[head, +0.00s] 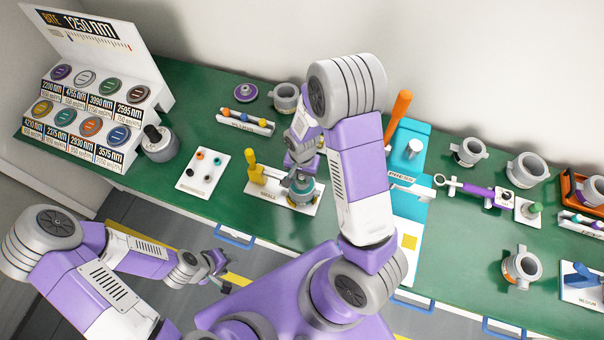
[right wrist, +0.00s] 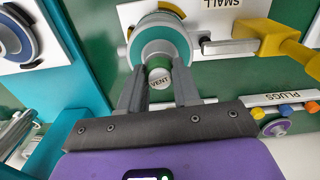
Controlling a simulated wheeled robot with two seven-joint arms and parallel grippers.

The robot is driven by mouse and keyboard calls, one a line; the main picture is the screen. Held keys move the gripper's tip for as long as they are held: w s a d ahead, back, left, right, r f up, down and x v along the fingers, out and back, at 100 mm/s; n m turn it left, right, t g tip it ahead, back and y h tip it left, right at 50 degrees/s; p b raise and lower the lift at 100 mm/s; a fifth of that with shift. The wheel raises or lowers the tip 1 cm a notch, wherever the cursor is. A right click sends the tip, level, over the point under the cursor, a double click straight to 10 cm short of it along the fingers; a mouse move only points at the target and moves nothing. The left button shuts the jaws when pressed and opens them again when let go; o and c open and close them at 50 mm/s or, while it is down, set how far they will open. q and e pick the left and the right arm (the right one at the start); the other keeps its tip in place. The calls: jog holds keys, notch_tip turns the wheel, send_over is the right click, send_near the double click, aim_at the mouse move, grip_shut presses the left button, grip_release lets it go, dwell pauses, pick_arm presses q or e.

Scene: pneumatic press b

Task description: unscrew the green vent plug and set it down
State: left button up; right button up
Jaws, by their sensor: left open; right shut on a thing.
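The green vent plug (right wrist: 157,68), with a pale end marked VENT, shows in the right wrist view between my right gripper's fingers (right wrist: 158,92). It sits against a round grey and teal body (right wrist: 158,35). That body stands in the clamp fixture marked SMALL (head: 262,196) in the head view. My right gripper (head: 300,180) is shut on the plug there; the arm and gripper hide the plug in the head view. I cannot tell whether its thread is still engaged. My left gripper (head: 222,272) is open and empty, low in front of the bench.
A yellow clamp handle (head: 256,170) stands left of the body. The PLUGS tray (head: 245,122) lies behind it. A white plate with small rings (head: 203,171) lies to the left. The teal press (head: 408,150) stands to the right. Green bench top is clear between these.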

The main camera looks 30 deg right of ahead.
jog(key=n, duration=0.3)
jog(key=shift+n, duration=0.3)
jog(key=n, duration=0.4)
jog(key=shift+n, duration=0.4)
jog(key=o, duration=0.8)
jog(key=m, duration=1.2)
jog(key=shift+c, duration=0.2)
